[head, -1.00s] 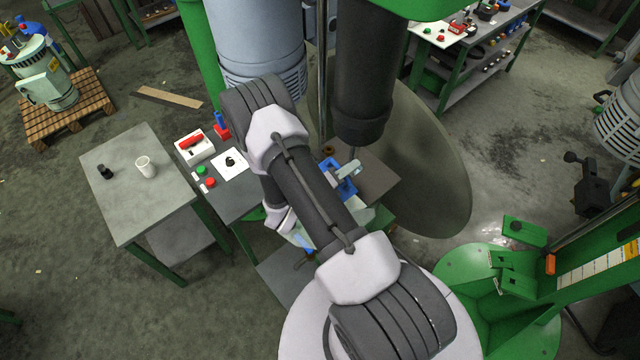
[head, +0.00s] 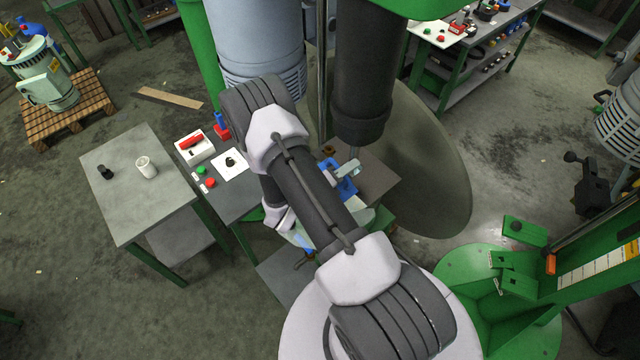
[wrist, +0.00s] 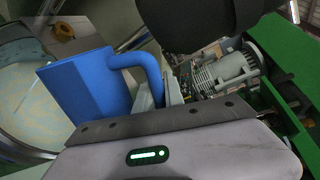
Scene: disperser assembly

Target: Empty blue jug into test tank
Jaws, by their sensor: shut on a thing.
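The blue jug (wrist: 85,90) fills the left middle of the wrist view, with its curved handle towards the right. My gripper (wrist: 157,92) is shut on the handle; the fingers are partly hidden behind it. In the head view the jug (head: 346,188) shows as small blue patches beyond my arm, under the dark column. A round, pale vessel (wrist: 30,95), perhaps the test tank, lies beside and beyond the jug at the left of the wrist view. The jug hides part of it. I cannot tell the jug's contents or whether anything flows.
A dark mixer column (head: 365,90) hangs close beyond the jug. A grey table (head: 135,205) at the left holds a white cup (head: 146,167) and a small black object (head: 105,172). A red and a green button (head: 201,170) sit on the bench beside it.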

